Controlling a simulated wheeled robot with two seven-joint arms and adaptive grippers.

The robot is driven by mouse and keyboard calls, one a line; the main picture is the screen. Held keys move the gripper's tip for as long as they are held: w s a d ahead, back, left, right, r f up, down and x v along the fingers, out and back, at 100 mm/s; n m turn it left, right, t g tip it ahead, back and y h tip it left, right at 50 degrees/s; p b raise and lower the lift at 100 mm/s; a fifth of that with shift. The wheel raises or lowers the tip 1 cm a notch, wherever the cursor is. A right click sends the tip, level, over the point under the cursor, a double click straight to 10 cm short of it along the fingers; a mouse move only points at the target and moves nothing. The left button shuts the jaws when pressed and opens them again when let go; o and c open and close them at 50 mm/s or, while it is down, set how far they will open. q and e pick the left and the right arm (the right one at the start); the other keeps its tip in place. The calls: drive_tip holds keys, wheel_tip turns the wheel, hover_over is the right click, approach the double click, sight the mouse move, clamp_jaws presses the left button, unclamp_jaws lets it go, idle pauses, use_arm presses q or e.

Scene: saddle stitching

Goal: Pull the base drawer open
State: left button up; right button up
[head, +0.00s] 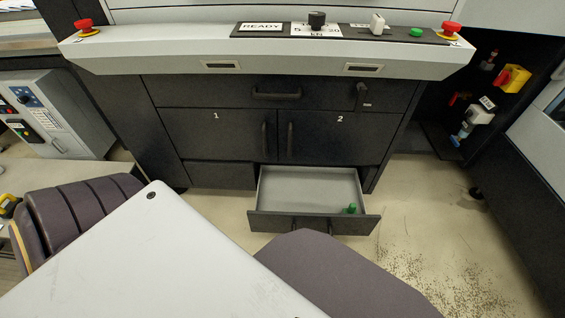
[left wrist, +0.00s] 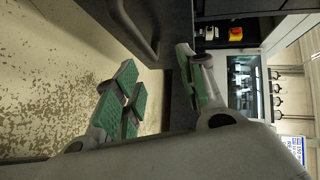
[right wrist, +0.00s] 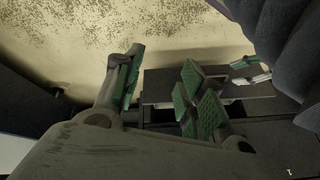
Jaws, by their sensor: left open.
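The base drawer (head: 312,224) stands pulled out at the bottom of the dark cabinet in the head view. Its pale grey inside (head: 305,188) shows. A small green thing (head: 351,208) is at its front right corner; I cannot tell whether it is loose or a finger pad. In the left wrist view my left gripper (left wrist: 160,92) is open, with green-padded fingers apart and nothing between them. In the right wrist view my right gripper (right wrist: 162,95) is open, fingers apart, beside a dark panel (right wrist: 250,106). Neither gripper is clearly seen in the head view.
Cupboard doors marked 1 (head: 215,135) and 2 (head: 340,135) are shut above the drawer. A shut upper drawer (head: 210,93) and a control ledge (head: 270,60) with red buttons (head: 451,27) are higher up. Speckled floor (head: 450,230) is free at right.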

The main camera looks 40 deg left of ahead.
use_arm(q)
drive_tip(key=p+v, duration=0.2)
drive_tip(key=v, duration=0.5)
drive_tip(key=shift+s+f+p, duration=0.3)
drive_tip(key=shift+s, duration=0.05)
use_arm(e)
wheel_tip(320, 180, up, 6)
drive_tip(key=d+h, duration=0.1)
drive_tip(key=d, duration=0.1)
drive_tip(key=shift+s+g, duration=0.25)
drive_tip(key=shift+g, duration=0.15)
drive_tip(key=shift+a+f, duration=0.1)
drive_tip(key=shift+s, duration=0.15)
drive_tip(key=shift+s, duration=0.1)
use_arm(q)
drive_tip(key=shift+w, duration=0.1)
idle(0.4)
